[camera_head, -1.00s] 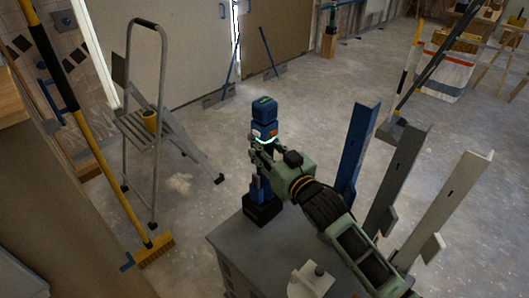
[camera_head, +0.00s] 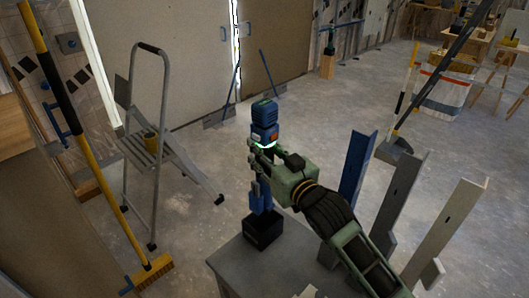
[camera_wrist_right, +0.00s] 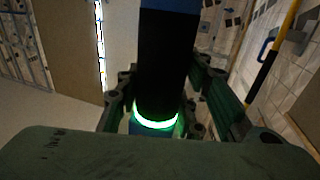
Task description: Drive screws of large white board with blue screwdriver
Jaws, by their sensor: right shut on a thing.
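My right gripper (camera_head: 262,150) is shut around the middle of the blue screwdriver (camera_head: 264,110). The screwdriver is upright, with a blue top, a dark body and a glowing green ring. In the right wrist view the screwdriver (camera_wrist_right: 162,75) stands between the fingers (camera_wrist_right: 155,100). Blue parts show below the grip, above a black block (camera_head: 262,232) on a grey table. I cannot tell whether they touch the block. My left gripper is not in view. I cannot pick out the large white board or its screws for sure.
The grey table (camera_head: 235,262) is at the bottom middle. Blue, grey and white upright profiles (camera_head: 398,190) stand to the right. A stepladder (camera_head: 150,130) and a yellow broom (camera_head: 95,160) stand at the left. The floor behind the table is mostly clear.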

